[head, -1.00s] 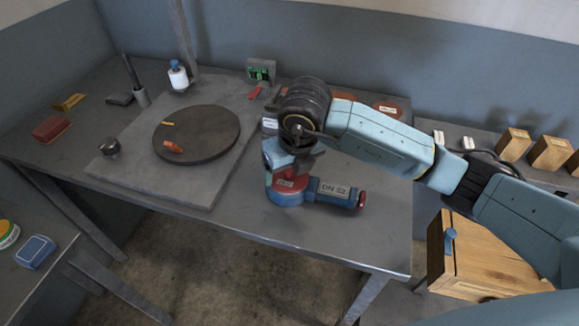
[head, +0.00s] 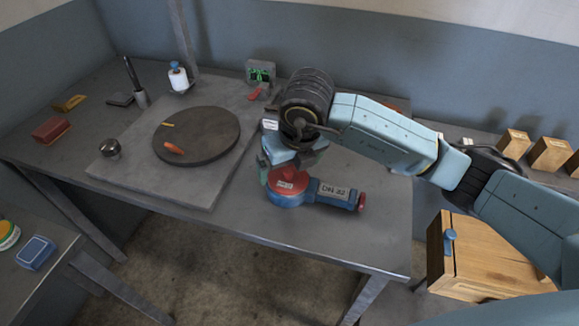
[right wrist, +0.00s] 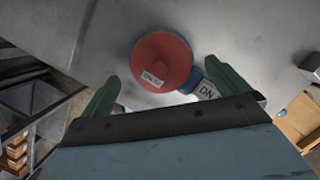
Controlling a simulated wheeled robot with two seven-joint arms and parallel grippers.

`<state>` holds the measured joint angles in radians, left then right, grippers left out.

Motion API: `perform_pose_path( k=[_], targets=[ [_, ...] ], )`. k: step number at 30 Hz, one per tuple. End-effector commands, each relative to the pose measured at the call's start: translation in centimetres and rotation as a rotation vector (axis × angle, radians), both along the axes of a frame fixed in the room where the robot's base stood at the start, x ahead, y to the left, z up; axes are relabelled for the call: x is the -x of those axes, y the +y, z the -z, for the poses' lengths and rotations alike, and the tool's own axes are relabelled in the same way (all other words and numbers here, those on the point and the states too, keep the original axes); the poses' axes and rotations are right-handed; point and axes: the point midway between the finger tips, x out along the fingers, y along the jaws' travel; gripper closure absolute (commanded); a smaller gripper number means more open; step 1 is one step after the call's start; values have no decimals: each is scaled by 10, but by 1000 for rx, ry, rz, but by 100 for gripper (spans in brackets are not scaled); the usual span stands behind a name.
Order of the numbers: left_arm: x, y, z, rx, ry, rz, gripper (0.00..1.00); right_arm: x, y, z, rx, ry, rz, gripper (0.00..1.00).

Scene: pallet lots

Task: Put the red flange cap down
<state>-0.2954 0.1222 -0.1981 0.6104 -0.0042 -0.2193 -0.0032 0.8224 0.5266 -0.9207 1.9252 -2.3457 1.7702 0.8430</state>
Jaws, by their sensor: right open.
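The red flange cap (head: 288,181), a round cap with a white label, sits on the round end of a blue pipe piece (head: 331,192) marked DN 32 on the workbench. In the right wrist view the cap (right wrist: 166,57) lies beyond my fingers, with the blue piece (right wrist: 206,87) partly showing beside it. My right gripper (head: 290,162) is open and empty just above the cap; in the right wrist view its two green fingers (right wrist: 162,78) are spread wide, apart from the cap. My left gripper is not in view.
A dark round disc (head: 196,136) with small orange and yellow pieces lies on a grey plate (head: 185,190) at left. A white bottle (head: 178,79) and a green-screen device (head: 261,72) stand behind. A wooden box (head: 490,255) is below right. The bench front is clear.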

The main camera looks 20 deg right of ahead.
Motion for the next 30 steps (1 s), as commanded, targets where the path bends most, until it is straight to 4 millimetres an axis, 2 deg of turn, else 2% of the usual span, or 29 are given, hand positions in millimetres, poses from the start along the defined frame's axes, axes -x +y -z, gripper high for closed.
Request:
perform_pose_path(
  k=[1,6,13,19,30],
  targets=[
    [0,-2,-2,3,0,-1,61,2,-1,-13,-1,-5,-1,0],
    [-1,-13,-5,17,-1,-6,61,12,-2,-50,0,-5,-2,0],
    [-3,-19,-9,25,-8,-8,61,23,-4,-87,-1,-2,0,0],
    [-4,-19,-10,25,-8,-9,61,27,-5,-98,0,1,0,0],
    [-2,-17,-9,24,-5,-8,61,27,-5,-98,0,1,1,0]
  ],
)
